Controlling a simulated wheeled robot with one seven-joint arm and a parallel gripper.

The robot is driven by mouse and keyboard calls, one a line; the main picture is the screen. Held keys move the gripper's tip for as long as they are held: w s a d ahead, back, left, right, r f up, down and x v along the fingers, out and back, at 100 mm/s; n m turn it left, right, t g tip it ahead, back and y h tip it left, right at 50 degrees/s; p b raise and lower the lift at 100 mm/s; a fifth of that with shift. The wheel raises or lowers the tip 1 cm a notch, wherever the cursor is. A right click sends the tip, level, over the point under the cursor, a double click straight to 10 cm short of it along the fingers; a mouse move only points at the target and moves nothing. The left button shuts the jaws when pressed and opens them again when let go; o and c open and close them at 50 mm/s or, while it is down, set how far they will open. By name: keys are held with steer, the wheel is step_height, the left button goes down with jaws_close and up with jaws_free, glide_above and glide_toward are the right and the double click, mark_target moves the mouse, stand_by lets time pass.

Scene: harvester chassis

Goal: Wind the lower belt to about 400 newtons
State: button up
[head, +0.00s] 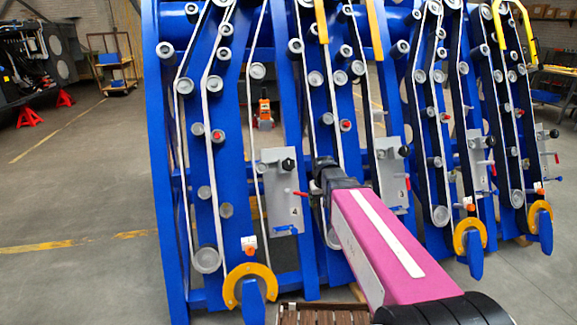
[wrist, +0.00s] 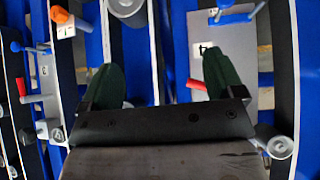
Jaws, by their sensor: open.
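White-edged belts run around grey pulleys on the blue chassis; one belt (head: 213,150) is on the left panel. I cannot tell which is the lower belt. A grey tensioner plate (head: 285,205) carries a black knob (head: 288,165) and a red handle (head: 301,194). My gripper (head: 326,172) is at the chassis between this plate and a second grey plate (head: 391,170); its fingers are mostly hidden by the arm. In the wrist view, my gripper (wrist: 168,78) is open, dark green fingers apart. A red handle (wrist: 197,85) shows beside the right finger, before a grey plate (wrist: 232,45) marked with a number.
Orange hooked parts (head: 249,272) stick out low on the chassis. A wooden slatted surface (head: 322,315) is at the bottom. A cart (head: 113,72) and red stands (head: 29,116) stand far left. The floor at left (head: 80,190) is clear.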

steer(key=w+a+r+n+t, duration=0.1)
steer(key=w+a+r, duration=0.5)
steer(key=w+r, duration=0.1)
steer(key=n+t, duration=0.2)
glide_toward(288, 162)
steer(key=x, duration=1.1)
steer(key=shift+w+f, duration=0.1)
steer(key=shift+f, duration=0.15)
steer(key=c, duration=0.9)
